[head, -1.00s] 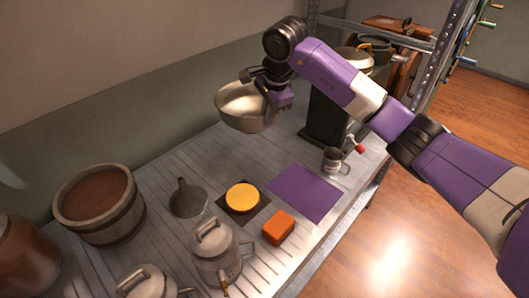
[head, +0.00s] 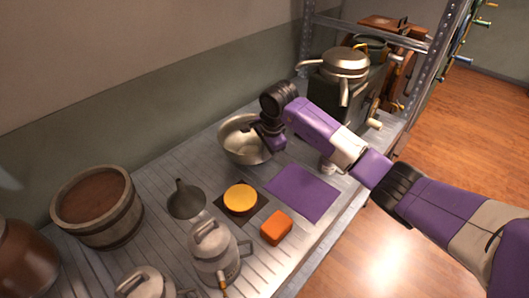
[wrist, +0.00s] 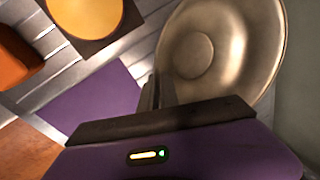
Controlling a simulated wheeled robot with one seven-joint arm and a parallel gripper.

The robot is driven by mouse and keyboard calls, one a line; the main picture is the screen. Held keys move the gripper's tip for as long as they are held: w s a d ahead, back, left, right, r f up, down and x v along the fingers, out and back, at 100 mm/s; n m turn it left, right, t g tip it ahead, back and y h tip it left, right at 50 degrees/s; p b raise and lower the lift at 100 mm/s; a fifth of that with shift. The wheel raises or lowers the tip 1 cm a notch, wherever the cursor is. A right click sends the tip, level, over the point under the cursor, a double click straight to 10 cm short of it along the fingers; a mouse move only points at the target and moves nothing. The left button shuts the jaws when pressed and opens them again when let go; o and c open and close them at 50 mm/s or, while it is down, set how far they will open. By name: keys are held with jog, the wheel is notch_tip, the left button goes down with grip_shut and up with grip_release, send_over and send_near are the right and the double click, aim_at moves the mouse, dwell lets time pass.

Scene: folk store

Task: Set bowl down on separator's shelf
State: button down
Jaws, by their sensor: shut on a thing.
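A metal bowl (head: 240,151) is at the middle of the shelf, near the wall. My gripper (head: 268,137) is shut on its right rim. The bowl looks upright and very low over the shelf surface, but I cannot tell if it touches. In the wrist view the bowl (wrist: 215,50) opens toward the camera, with its near rim between my gripper's fingers (wrist: 155,95). The separator (head: 342,85) stands at the far end of the shelf, with a metal pan-like top and spout. The ribbed metal shelf (head: 148,190) carries all of these.
A purple mat (head: 302,193), an orange block (head: 277,228) and a yellow disc (head: 241,198) on a dark square lie in front of the bowl. A funnel (head: 186,200), a milk can (head: 215,252) and a wooden tub (head: 98,208) stand nearer left. A metal upright (head: 428,60) borders the far right.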

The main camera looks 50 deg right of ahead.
jog(key=shift+f, duration=0.1)
jog(key=c, duration=1.6)
grip_release()
